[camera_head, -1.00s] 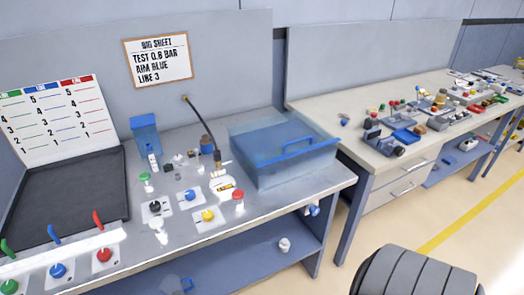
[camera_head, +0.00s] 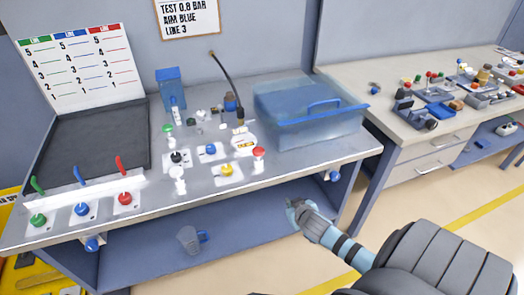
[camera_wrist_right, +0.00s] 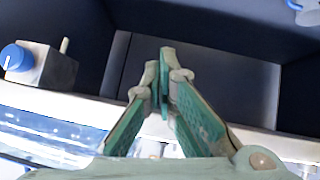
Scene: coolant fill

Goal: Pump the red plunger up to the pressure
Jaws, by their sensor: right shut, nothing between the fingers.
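A red-topped plunger (camera_head: 258,153) on a white body stands near the front right of the bench, beside a round gauge (camera_head: 243,142) with a yellow mark. A larger red knob (camera_head: 124,198) sits at the front left, below a red lever. My right gripper (camera_head: 297,205) is beyond the bench's front edge, lower than the benchtop and apart from the plunger. In the right wrist view the gripper's fingers (camera_wrist_right: 164,75) are together and hold nothing. The gauge reading is too small to tell. My left gripper is not in view.
The sign (camera_head: 188,15) reads "TEST 0.8 BAR, AIM BLUE, LINE 3". A mug (camera_head: 189,238) stands on the lower shelf.

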